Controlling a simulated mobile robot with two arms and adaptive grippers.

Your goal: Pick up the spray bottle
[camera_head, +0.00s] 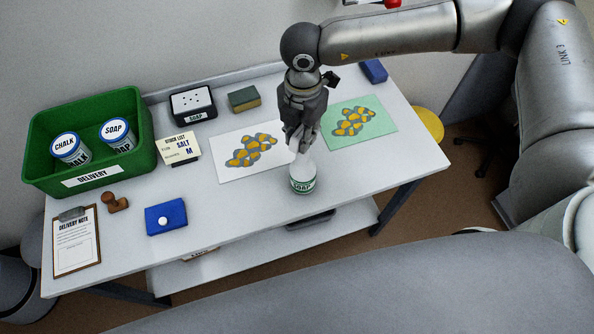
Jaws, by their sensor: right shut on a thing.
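The spray bottle (304,180) is white with a green label band and shows near the front edge of the table, right of centre. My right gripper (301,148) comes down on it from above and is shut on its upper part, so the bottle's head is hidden. The bottle looks about upright. I cannot tell whether its base touches the table. My left gripper is not in view.
On the white table (226,205) are a green delivery crate (42,120) with two jars, a clipboard (76,240), a stamp (116,202), a blue pad (166,217), a sponge (244,99), a soap dish (193,104) and two printed sheets, white (228,176) and green (385,125).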

